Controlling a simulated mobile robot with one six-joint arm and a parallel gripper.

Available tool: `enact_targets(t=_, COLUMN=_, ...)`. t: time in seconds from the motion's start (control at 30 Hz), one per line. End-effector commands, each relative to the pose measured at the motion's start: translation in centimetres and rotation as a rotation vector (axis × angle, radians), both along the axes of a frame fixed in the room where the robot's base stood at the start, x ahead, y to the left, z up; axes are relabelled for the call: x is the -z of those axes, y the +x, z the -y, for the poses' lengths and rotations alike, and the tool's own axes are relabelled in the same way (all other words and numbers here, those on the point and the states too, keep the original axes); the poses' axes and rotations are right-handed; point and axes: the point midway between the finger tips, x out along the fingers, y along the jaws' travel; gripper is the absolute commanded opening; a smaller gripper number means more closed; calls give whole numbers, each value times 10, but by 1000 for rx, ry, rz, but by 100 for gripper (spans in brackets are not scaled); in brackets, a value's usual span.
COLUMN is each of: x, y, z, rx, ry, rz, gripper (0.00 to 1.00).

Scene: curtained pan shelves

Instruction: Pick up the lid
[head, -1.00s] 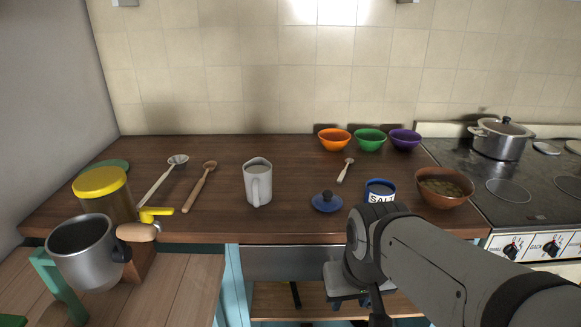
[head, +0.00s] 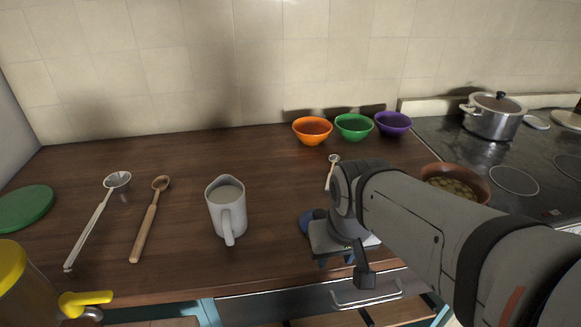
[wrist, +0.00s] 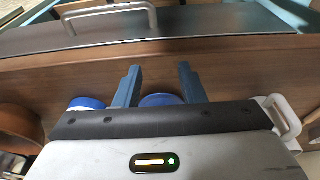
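The small blue lid (head: 307,219) lies on the brown counter near its front edge. My arm hides most of it in the head view. In the wrist view the lid (wrist: 160,100) shows as a blue curve between the fingers, partly covered by the gripper body. My gripper (wrist: 157,72) is open, its two fingers apart with nothing held between them. In the head view my gripper (head: 337,260) is in front of the lid at the counter edge.
A blue-rimmed container (wrist: 87,103) sits beside the lid in the wrist view. A white mug (head: 228,208) stands left of the lid, a brown bowl (head: 456,184) to the right. A wooden spoon (head: 148,222) lies further left. A drawer handle (head: 367,293) sticks out below.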

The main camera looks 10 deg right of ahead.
Motion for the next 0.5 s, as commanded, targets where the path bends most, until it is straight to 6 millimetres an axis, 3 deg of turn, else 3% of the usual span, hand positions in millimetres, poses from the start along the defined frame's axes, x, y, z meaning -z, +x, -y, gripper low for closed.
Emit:
enact_targets(t=0.07, x=0, y=0, z=0, rx=0, ry=0, rz=0, gripper=37)
enact_targets(t=0.27, x=-13, y=14, z=0, rx=-9, ry=-2, rz=-23, gripper=54)
enact_targets(t=0.33, x=-24, y=28, z=9, rx=-15, ry=-2, rz=-45, gripper=59)
enact_targets(t=0.5, x=-43, y=74, z=9, rx=-49, ry=-6, rz=-116, gripper=73)
